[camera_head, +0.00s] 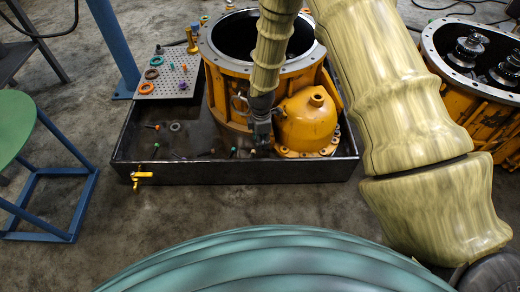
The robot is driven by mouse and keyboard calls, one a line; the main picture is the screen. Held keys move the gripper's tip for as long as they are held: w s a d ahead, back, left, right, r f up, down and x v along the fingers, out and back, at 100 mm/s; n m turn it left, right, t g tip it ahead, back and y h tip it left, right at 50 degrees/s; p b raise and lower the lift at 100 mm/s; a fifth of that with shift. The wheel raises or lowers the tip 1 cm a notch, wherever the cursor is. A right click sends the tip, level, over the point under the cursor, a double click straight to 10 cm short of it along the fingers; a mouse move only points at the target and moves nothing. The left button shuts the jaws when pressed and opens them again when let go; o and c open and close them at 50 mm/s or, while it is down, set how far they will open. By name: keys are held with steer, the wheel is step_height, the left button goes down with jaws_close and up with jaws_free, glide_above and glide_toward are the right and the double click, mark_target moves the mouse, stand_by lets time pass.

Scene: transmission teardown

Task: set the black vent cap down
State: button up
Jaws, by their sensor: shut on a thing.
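My gripper (262,142) points down in front of the orange transmission housing (228,95), just left of the orange domed cover (308,120). It is shut on a small dark thing at its fingertips, taken to be the black vent cap. The cap is too small and dark to make out apart from the fingers. I cannot tell whether it touches the tray below.
The housing and cover stand in a dark, low-walled tray (190,174) with small bolts and a ring on its floor. A perforated plate (168,85) holds colored rings and pegs. A second housing (480,115) stands right.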

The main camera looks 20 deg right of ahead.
steer(key=shift+f+b, duration=1.1)
steer(key=shift+f, duration=1.15)
steer(key=shift+r, duration=0.15)
steer(key=o, duration=1.1)
steer(key=shift+c, duration=0.2)
step_height(320, 180, up, 12)
steer(key=p, duration=0.6)
